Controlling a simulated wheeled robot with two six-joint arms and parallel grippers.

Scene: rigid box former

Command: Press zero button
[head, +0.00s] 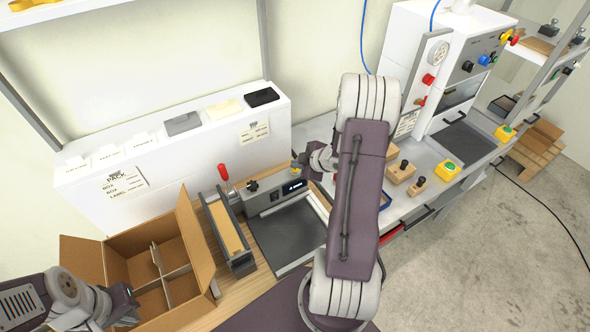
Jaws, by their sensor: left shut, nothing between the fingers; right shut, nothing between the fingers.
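A bench scale has a grey front panel (270,196) with a small dark lit display (293,187) and a dark flat weighing plate (290,236). The zero button cannot be told apart at this size; it may be hidden by my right arm. My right gripper (303,166) is at the panel's right end, above or beside the display, and partly hidden by my own arm. Whether it touches the panel cannot be told. My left gripper (127,303) is shut and empty at the front of the open cardboard box (196,240).
The box with dividers stands left of a narrow tape-like unit (229,238) with a red-handled lever (223,173). A white shelf block (170,160) stands behind. At right are wooden blocks (400,171), a yellow-green button (446,170) and a white machine (430,60).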

